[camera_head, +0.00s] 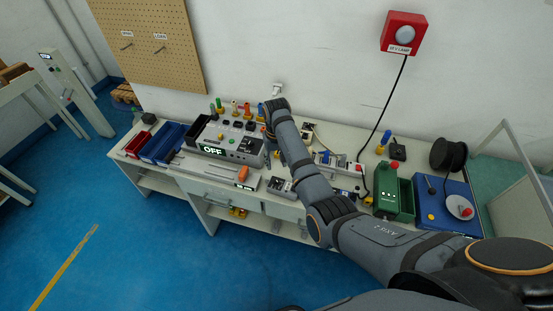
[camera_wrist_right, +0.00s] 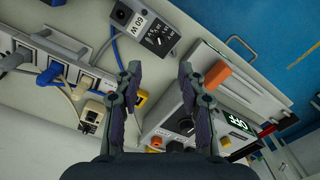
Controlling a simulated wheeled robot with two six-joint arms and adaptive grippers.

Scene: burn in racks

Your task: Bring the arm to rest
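My right arm (camera_head: 318,190) reaches from the lower right over the workbench, with its wrist bent above the middle of the bench. My right gripper (camera_wrist_right: 159,72) is open in the right wrist view, with its two fingers well apart and nothing between them. It faces the bench top, over the space between the 60 W box (camera_wrist_right: 145,28) and the grey control unit with the OFF display (camera_wrist_right: 238,122). In the head view my arm hides much of this gripper. My left gripper is out of view.
The control unit (camera_head: 228,143) stands left of my wrist, beside blue bins (camera_head: 163,142). An orange handle (camera_head: 243,174) lies near the front edge. A power strip (camera_wrist_right: 60,65) with plugs lies nearby. A green device (camera_head: 386,197) and black spool (camera_head: 448,155) stand right. The floor (camera_head: 130,225) in front is clear.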

